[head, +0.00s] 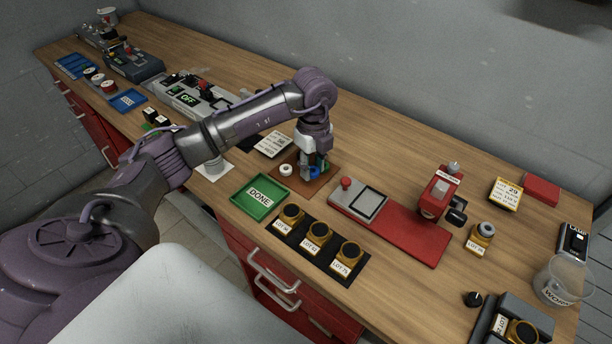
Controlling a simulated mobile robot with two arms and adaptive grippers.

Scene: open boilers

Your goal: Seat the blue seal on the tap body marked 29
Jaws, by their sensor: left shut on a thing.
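My left gripper (308,170) reaches down over a brown mat (329,186) and is shut. A blue seal (315,173) shows at its fingertips, partly hidden by them. A white ring (286,170) lies on the mat to the left, and something green shows just behind the fingers. A brass tap body with a grey top (482,234) stands alone at the right; its label is too small to read. A yellow-edged card (506,193) behind it shows 29. My right gripper is not in view.
A green DONE tray (240,205) and a black strip with three labelled brass parts (319,231) lie in front. A red press (437,195) on a red base (415,235) stands between the mat and the lone tap body. A clear cup (562,281) stands at the right edge.

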